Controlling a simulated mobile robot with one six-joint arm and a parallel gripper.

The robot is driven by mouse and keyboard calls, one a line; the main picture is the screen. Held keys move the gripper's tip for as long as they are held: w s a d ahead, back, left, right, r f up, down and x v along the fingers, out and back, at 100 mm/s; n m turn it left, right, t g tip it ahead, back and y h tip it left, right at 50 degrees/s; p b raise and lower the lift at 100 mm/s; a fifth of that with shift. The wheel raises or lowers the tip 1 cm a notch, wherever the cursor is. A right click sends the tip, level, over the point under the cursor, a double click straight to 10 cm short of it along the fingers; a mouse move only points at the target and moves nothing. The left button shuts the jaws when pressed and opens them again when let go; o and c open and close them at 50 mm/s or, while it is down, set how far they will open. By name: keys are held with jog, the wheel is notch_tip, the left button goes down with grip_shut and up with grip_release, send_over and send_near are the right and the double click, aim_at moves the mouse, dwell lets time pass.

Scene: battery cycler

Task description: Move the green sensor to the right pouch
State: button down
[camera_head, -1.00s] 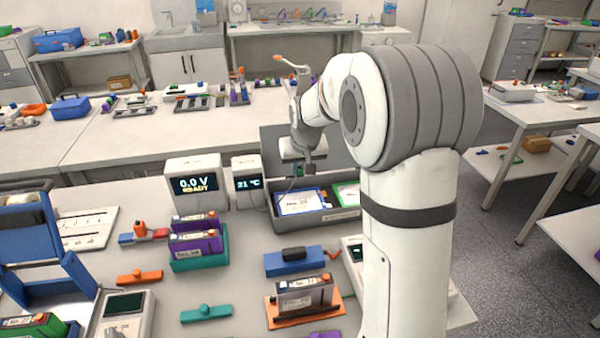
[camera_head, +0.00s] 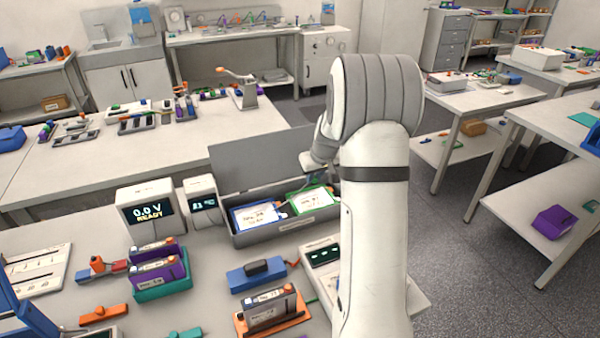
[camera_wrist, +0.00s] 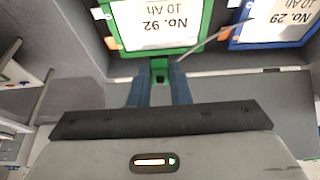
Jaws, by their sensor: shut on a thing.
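My gripper (camera_wrist: 160,84) is shut on the green sensor (camera_wrist: 159,68), a small green block between its fingertips. A thin grey cable runs from near the sensor toward the blue pouch. The right pouch (camera_head: 312,199) has a green frame and a white label; in the wrist view it (camera_wrist: 155,25) reads No. 92, upside down. The sensor appears at this pouch's edge there; whether they touch cannot be told. The left pouch (camera_head: 258,215) is blue-framed, No. 29 in the wrist view (camera_wrist: 275,28). In the head view my arm partly hides the gripper area.
Both pouches lie in a grey open box (camera_head: 283,229) with its lid (camera_head: 262,157) raised behind. A temperature display (camera_head: 202,203) and a voltage display (camera_head: 147,209) stand left of the box. A blue block (camera_head: 257,274) and an orange-based battery holder (camera_head: 272,313) stand in front.

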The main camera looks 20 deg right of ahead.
aim_at(311, 197)
jog(key=shift+f+b, duration=1.45)
jog(key=shift+f, duration=1.4)
jog(key=shift+a+b, duration=0.1)
jog(key=shift+b, duration=0.55)
jog(key=shift+f+b, duration=0.55)
jog(key=shift+b, duration=0.1)
jog(key=c, duration=1.3)
grip_release()
jog(key=shift+o, duration=0.2)
jog(key=s+a+r, duration=0.7)
jog(key=s+r, duration=0.2)
jog(key=r, duration=0.2)
jog(key=s+a, duration=0.5)
jog(key=s, duration=0.6)
jog(key=s+a+g, duration=0.1)
jog(key=s+a, duration=0.5)
jog(key=s, duration=0.6)
jog(key=shift+a+r+g+b, duration=0.2)
jog(key=shift+r+g+b, duration=0.1)
jog(key=shift+b, duration=0.15)
